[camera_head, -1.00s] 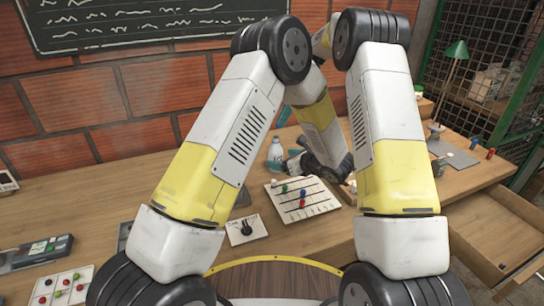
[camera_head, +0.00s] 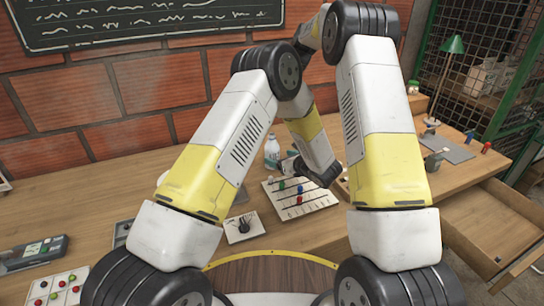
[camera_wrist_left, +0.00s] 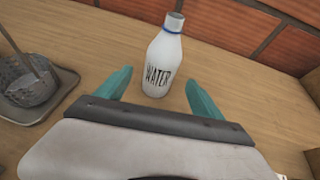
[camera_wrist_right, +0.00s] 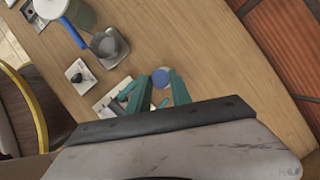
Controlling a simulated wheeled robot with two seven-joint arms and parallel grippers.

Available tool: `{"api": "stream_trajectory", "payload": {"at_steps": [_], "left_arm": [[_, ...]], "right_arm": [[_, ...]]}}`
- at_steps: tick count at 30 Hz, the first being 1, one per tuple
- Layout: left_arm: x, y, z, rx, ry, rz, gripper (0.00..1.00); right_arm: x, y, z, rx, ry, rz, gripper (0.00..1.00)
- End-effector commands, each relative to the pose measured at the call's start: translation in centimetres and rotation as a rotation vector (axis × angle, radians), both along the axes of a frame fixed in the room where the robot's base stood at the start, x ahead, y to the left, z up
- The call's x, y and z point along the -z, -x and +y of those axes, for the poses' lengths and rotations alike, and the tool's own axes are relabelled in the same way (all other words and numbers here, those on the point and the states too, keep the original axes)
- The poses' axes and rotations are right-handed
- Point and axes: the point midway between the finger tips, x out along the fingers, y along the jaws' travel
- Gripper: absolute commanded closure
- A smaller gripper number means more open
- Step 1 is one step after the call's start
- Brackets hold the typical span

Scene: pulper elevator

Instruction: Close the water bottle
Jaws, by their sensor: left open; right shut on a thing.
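A white water bottle (camera_head: 272,153) stands upright on the table in the head view. In the left wrist view the bottle (camera_wrist_left: 162,62) shows its WATER label and a blue ring at its neck. My left gripper (camera_head: 288,166) is open and empty beside it; its teal fingers (camera_wrist_left: 158,79) point toward the bottle, which is ahead of the gap between them. In the right wrist view my right gripper (camera_wrist_right: 158,77) is shut on a round blue cap (camera_wrist_right: 161,79). In the head view my right gripper is hidden behind the arms.
A white board with coloured beads (camera_head: 302,198) lies close in front of the bottle. A grey mortar (camera_wrist_left: 25,85) is left of the bottle in the left wrist view. A brick wall (camera_head: 150,85) closes off the back. An open drawer (camera_head: 498,225) is at right.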

Motion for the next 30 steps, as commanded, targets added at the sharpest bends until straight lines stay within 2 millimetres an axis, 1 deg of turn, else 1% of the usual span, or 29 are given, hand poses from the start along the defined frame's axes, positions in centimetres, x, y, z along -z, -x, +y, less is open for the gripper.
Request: {"api": "stream_trajectory", "payload": {"at_steps": [1, 6, 11, 16, 24, 25, 26, 30], "left_arm": [[0.5, -0.8, 0.6, -0.005, 0.002, 0.0, 0.23], [1.6, -3.2, 2.0, -0.003, 0.002, 0.0, 0.23], [2.3, -4.7, 2.8, -0.002, 0.002, 0.0, 0.23], [2.5, -5.3, 3.2, 0.001, 0.002, 0.0, 0.23], [2.6, -5.4, 3.2, 0.001, 0.002, 0.0, 0.23], [2.6, -5.4, 3.2, 0.001, 0.002, 0.0, 0.27], [2.6, -5.4, 3.2, 0.001, 0.002, 0.0, 0.33], [2.6, -5.4, 3.2, 0.0, 0.001, 0.0, 0.6]], "right_arm": [[0.0, 0.0, 0.0, 0.0, 0.0, 0.0, 1.0], [0.0, 0.0, 0.0, 0.0, 0.0, 0.0, 1.0], [0.0, 0.0, 0.0, 0.0, 0.0, 0.0, 1.0], [0.0, 0.0, 0.0, 0.0, 0.0, 0.0, 1.0], [0.0, 0.0, 0.0, 0.0, 0.0, 0.0, 1.0], [0.0, 0.0, 0.0, 0.0, 0.0, 0.0, 1.0], [0.0, 0.0, 0.0, 0.0, 0.0, 0.0, 1.0], [0.0, 0.0, 0.0, 0.0, 0.0, 0.0, 1.0]]}}
